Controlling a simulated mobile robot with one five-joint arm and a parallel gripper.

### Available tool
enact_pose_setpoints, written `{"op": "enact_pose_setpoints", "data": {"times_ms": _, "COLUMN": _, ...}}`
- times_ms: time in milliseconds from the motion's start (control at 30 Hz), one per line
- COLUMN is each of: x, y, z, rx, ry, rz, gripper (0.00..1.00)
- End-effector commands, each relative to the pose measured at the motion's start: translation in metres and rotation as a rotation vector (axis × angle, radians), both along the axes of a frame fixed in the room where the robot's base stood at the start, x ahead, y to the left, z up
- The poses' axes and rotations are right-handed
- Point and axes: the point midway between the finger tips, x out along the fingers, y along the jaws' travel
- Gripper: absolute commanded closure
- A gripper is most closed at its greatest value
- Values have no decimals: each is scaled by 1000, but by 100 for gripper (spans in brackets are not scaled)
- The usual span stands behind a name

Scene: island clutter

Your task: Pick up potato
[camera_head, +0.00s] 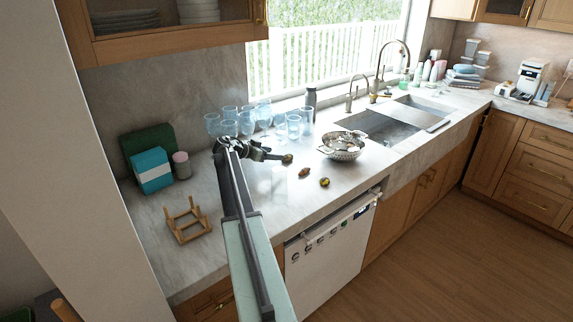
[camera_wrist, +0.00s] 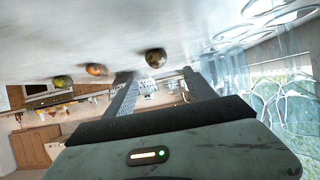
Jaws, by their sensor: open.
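A small brown, mottled, rounded item (camera_head: 288,158), which looks like the potato, lies on the counter just beyond my gripper (camera_head: 270,155). In the wrist view this potato-like item (camera_wrist: 155,58) shows past the fingertips, roughly in line with the gap between them. My gripper, also in the wrist view (camera_wrist: 157,75), is open with nothing between its fingers. A reddish-brown item (camera_head: 304,172) and a green-yellow item (camera_head: 324,182) lie farther right on the counter. They are too small to name for certain.
Several clear blue glasses (camera_head: 246,122) stand behind my gripper, close to the wall and window. A metal colander (camera_head: 341,146) sits to the right, before the sink (camera_head: 385,128). A wooden rack (camera_head: 187,220) and a teal box (camera_head: 152,171) stand left. The front counter is mostly clear.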

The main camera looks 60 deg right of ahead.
Motion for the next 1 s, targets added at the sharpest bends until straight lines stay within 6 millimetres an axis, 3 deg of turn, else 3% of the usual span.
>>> {"op": "enact_pose_setpoints", "data": {"times_ms": 467, "x": -9, "y": -25, "z": -14, "rx": 0, "ry": 0, "rz": -2, "gripper": 36}}
{"op": "enact_pose_setpoints", "data": {"times_ms": 700, "x": -19, "y": -51, "z": -42, "rx": 0, "ry": 0, "rz": -4, "gripper": 36}}
{"op": "enact_pose_setpoints", "data": {"times_ms": 833, "x": -24, "y": -65, "z": -44, "rx": 0, "ry": 0, "rz": -4, "gripper": 36}}
{"op": "enact_pose_setpoints", "data": {"times_ms": 1000, "x": -25, "y": -64, "z": -42, "rx": 0, "ry": 0, "rz": -3, "gripper": 36}}
